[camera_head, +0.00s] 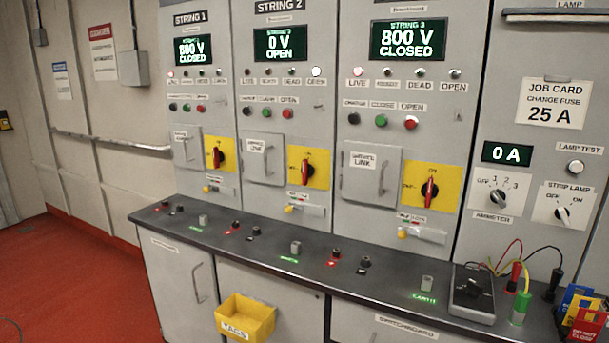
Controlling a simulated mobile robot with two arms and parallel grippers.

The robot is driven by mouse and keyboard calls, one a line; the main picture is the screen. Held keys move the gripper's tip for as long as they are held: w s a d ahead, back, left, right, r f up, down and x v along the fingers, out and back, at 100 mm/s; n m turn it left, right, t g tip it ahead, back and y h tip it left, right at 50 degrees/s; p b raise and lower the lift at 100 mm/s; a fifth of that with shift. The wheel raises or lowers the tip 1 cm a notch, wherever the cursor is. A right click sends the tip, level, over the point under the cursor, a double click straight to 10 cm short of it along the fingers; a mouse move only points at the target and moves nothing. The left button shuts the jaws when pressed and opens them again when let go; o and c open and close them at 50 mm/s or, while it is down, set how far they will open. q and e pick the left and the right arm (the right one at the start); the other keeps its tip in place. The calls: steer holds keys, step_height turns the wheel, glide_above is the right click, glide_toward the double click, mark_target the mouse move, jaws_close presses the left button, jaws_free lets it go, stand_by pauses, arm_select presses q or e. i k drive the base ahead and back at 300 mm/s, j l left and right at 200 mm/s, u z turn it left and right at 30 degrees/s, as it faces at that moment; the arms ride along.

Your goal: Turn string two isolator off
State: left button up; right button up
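The string two isolator (306,168) is a red rotary handle on a yellow plate, on the middle grey panel. Its handle stands roughly upright, toward the small mark at the top of the plate; another mark is at the left. The string two display (280,43) reads 0 V OPEN, and the OPEN lamp (316,71) below it looks lit. A link cover door (262,158) is shut to the left of the isolator. A small yellow-tipped lever (290,208) sits below the plate. Neither of my grippers is in view.
The string one isolator (214,154) and string three isolator (429,189) flank it; both displays read 800 V CLOSED. A dark bench ledge (225,226) with terminals runs below the panels. A meter (472,294) with leads and a yellow tags bin (245,318) are nearer. Red floor at left is clear.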

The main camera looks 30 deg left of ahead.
mark_target(307, 170)
steer(key=i+j, duration=0.1)
steer(key=j, duration=0.3)
steer(key=i+j, duration=0.15)
steer(key=j, duration=0.25)
steer(key=i+j, duration=0.1)
steer(key=j, duration=0.3)
